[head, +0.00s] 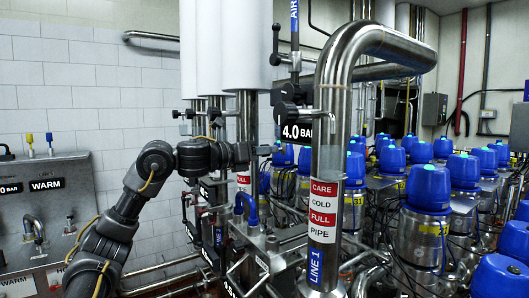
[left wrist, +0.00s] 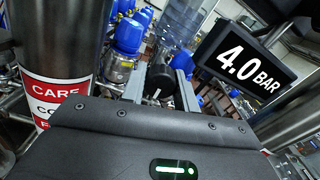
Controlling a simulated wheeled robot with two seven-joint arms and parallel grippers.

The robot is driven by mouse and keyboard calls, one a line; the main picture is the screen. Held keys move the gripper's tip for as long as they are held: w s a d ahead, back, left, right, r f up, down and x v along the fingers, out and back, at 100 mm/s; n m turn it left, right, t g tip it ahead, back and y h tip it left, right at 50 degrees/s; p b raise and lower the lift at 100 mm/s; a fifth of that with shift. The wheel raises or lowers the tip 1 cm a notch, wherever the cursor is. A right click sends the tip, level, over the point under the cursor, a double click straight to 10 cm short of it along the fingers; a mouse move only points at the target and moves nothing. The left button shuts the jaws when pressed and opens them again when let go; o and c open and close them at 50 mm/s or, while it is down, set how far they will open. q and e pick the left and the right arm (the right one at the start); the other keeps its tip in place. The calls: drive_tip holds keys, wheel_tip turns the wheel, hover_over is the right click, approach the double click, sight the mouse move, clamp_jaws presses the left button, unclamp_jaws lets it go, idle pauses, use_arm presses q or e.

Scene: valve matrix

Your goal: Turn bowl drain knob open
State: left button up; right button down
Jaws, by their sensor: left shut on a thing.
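My left gripper (head: 270,150) reaches in from the left in the head view, at the height of the 4.0 BAR sign. In the left wrist view its two grey fingers (left wrist: 161,93) are shut on a dark round knob (left wrist: 160,77). I cannot read a label on this knob, so I cannot tell from the pictures whether it is the bowl drain knob. In the head view the knob is too small and dark to make out at the fingertips. My right gripper is in neither view.
A thick steel pipe (head: 327,170) with red and white labels stands just right of the gripper. The 4.0 BAR sign (head: 305,133) hangs close by. Several blue-capped valves (head: 430,190) fill the right side. A panel (head: 45,205) stands at the left.

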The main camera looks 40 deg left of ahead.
use_arm(q)
drive_tip(key=n+p, duration=0.1)
drive_tip(key=n, duration=0.4)
drive_tip(key=n+p, duration=0.1)
drive_tip(key=n, duration=0.3)
drive_tip(key=shift+n, duration=0.4)
drive_tip(key=n+p, duration=0.1)
drive_tip(key=n, duration=0.3)
drive_tip(key=shift+n+p, duration=0.5)
drive_tip(key=shift+n, duration=1.3)
drive_tip(key=o, duration=1)
